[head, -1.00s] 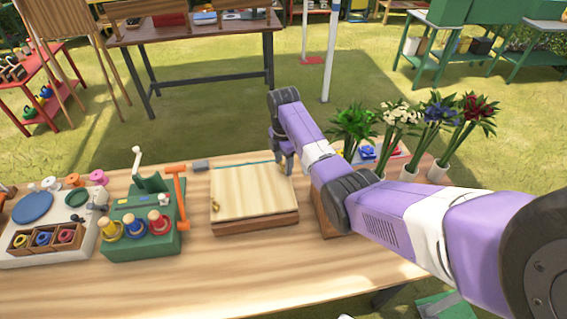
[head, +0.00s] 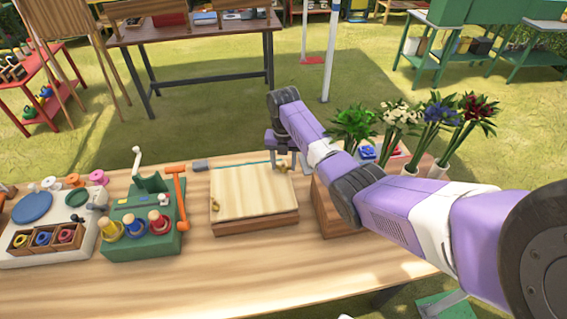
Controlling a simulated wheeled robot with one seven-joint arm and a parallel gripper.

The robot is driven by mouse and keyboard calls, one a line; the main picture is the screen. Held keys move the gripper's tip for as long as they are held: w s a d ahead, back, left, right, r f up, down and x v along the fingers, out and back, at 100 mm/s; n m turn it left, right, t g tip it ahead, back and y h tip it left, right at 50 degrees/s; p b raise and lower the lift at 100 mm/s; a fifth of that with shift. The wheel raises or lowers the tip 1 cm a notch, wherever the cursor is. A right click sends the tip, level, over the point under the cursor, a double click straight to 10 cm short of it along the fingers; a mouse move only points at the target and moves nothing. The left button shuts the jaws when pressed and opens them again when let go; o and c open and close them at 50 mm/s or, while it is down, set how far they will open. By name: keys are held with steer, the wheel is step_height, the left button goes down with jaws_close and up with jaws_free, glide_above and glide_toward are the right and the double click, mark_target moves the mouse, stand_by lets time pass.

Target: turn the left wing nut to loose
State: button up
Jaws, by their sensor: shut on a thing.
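The flower press (head: 248,195) is a pale wooden board on a wooden base, lying on the table. A small brass wing nut (head: 215,206) sits at its left edge, apart from my gripper. Another small brass wing nut (head: 280,168) shows at the far right corner of the board. My gripper (head: 288,165) points down at that far right corner, shut on what looks like this right wing nut. The fingers are small here and my arm partly covers that side, so the exact grip is hard to see.
A wooden block (head: 335,215) is close on the right, under my arm. Vases of flowers (head: 438,165) stand at the back right. The front table is clear.

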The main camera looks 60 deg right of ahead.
steer(key=shift+n, duration=1.5)
steer(key=o, duration=1.4)
steer(key=shift+c, duration=0.2)
step_height(320, 180, up, 8)
steer(key=shift+f+b, duration=0.1)
steer(key=shift+b, duration=0.65)
